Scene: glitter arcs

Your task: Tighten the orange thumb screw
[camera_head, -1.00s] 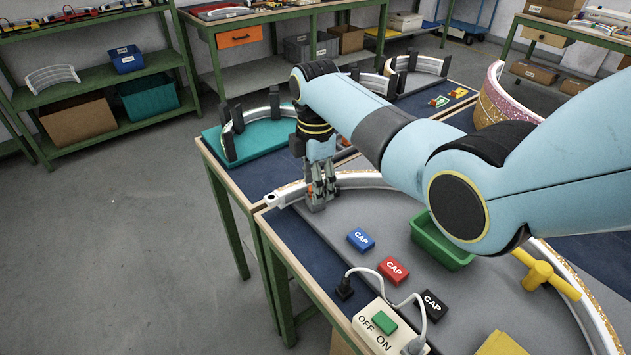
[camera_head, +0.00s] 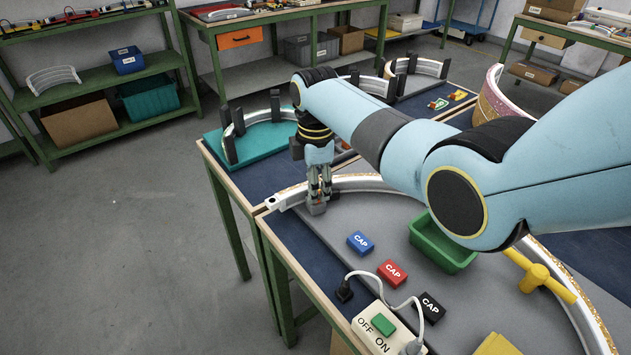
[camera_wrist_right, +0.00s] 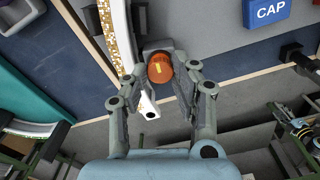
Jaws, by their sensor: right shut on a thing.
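The orange thumb screw (camera_wrist_right: 160,70) shows in the right wrist view, with a short yellow mark on its head, by a dark grey block (camera_wrist_right: 155,46). My right gripper (camera_wrist_right: 172,76) has its fingertips on both sides of the screw head and is shut on it. In the head view my right gripper (camera_head: 317,206) points down at the near-left end of the white glitter arc (camera_head: 285,198); there the fingers hide the screw. The arc also shows in the wrist view (camera_wrist_right: 122,35), beside the screw. My left gripper is in neither view.
Blue (camera_head: 360,242), red (camera_head: 392,273) and black (camera_head: 429,307) CAP blocks lie nearby, with a green bin (camera_head: 440,250). A switch box (camera_head: 378,328) with a cable is at the front, a yellow T-handle (camera_head: 540,277) at the right. A teal fixture (camera_head: 250,142) stands behind.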

